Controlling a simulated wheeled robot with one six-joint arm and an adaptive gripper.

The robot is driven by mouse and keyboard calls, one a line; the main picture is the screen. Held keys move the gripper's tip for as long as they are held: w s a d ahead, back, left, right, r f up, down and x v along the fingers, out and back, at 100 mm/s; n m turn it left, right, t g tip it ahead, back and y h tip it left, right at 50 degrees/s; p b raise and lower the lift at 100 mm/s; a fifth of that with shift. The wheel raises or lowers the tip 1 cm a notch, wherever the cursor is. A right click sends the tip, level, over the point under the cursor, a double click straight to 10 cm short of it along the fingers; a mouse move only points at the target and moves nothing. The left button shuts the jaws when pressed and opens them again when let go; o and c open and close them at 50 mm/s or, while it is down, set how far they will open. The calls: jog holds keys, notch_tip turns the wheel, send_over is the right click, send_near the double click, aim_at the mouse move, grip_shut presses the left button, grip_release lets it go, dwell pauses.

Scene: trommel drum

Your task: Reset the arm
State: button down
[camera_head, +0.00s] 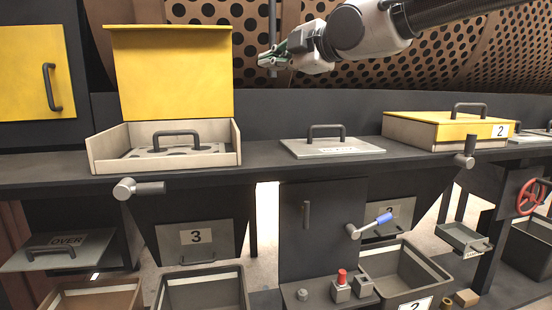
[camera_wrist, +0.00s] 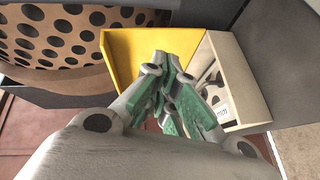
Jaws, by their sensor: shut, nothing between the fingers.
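My gripper (camera_head: 270,61) is at the top middle of the head view, in front of the perforated drum (camera_head: 425,62). It points left, is shut and holds nothing. In the wrist view its green-padded fingers (camera_wrist: 160,85) are together, with the open yellow lid (camera_wrist: 122,47) and pale box (camera_wrist: 240,80) beyond them. In the head view that box stands on the bench at the left, its yellow lid (camera_head: 172,72) upright. A perforated plate with a dark handle (camera_head: 176,140) lies inside. My gripper is above the bench, apart from the box.
A flat plate with a handle (camera_head: 333,147) lies mid-bench. A closed yellow-lidded box (camera_head: 448,130) marked 2 stands to its right. Below are bins (camera_head: 203,282), a blue-gripped lever (camera_head: 377,222) and a red handwheel (camera_head: 531,196). Bare bench (camera_head: 262,160) lies between box and plate.

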jog(key=s+d+f+m+g+h, duration=0.1)
jog(key=d+f+m+h, duration=0.3)
jog(key=d, duration=0.4)
jog(key=s+d+f+m+h, duration=0.1)
jog(key=s+d+f+m, duration=0.1)
jog(key=d+f+m, duration=0.4)
jog(key=s+d+f+m+g+h, duration=0.1)
jog(key=d+f+m+h, duration=0.2)
jog(key=d+f, duration=0.5)
jog(key=s+d+f+m+g+h, duration=0.1)
jog(key=s+d+f+m+g, duration=0.1)
jog(key=s+d+f+m, duration=0.3)
jog(key=s+d+f+m+g+h, duration=0.2)
jog(key=s+d+f+m, duration=0.4)
jog(key=s+d, duration=0.4)
jog(key=s+g, duration=0.1)
jog(key=s, duration=0.2)
jog(key=shift+d+g, duration=0.15)
jog(key=shift+g, duration=0.15)
